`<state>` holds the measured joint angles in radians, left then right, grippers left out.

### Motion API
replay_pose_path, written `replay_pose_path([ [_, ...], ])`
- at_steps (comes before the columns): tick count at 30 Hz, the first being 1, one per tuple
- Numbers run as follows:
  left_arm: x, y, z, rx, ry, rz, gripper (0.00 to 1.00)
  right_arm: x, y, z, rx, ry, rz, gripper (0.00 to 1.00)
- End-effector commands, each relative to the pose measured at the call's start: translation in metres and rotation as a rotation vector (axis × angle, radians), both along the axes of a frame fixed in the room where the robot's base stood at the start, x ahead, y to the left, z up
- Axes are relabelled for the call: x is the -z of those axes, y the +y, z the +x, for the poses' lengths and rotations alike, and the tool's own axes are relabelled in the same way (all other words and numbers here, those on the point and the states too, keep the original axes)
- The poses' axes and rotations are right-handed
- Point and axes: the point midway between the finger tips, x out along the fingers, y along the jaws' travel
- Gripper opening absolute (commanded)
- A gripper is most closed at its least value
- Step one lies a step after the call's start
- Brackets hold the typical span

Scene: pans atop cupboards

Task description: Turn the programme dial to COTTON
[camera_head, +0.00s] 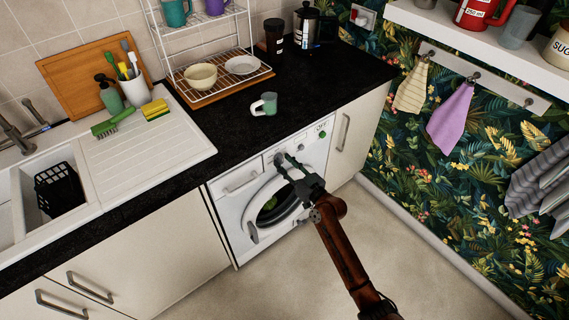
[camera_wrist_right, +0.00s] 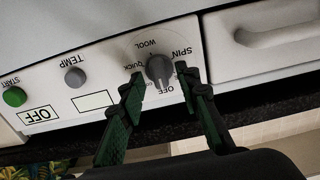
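The washing machine (camera_head: 270,195) stands under the black worktop. Its grey programme dial (camera_wrist_right: 160,70) appears upside down in the right wrist view, with WOOL, SPIN, QUICK and OFF labels around it. The dial's pointer seems to face OFF; no COTTON label can be read, and a finger may cover it. My right gripper (camera_wrist_right: 159,80) is open, one fingertip on each side of the dial; I cannot tell whether they touch it. In the head view my right gripper (camera_head: 288,166) covers part of the panel. My left gripper is not in view.
Beside the dial are a grey TEMP knob (camera_wrist_right: 75,77), a green START button (camera_wrist_right: 14,97) and a display (camera_wrist_right: 41,115) reading OFF. The detergent drawer (camera_wrist_right: 264,45) is on the dial's other side. The floor in front is clear.

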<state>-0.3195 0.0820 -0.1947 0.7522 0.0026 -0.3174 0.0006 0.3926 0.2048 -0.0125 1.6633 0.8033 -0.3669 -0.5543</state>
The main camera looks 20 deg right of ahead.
Motion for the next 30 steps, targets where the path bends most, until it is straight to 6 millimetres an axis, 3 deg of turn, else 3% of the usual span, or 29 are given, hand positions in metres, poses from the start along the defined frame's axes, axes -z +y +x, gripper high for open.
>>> replay_pose_path([
  [8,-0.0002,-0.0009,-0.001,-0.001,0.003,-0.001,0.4,0.0,0.0005,0.002,0.0,0.001,0.0,0.3],
  [22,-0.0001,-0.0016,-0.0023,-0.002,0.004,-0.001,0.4,0.0003,0.0001,0.0018,0.001,0.001,-0.001,0.0],
  [30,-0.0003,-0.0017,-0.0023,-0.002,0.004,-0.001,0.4,0.0003,0.0001,0.0017,0.001,0.002,0.002,0.0],
])
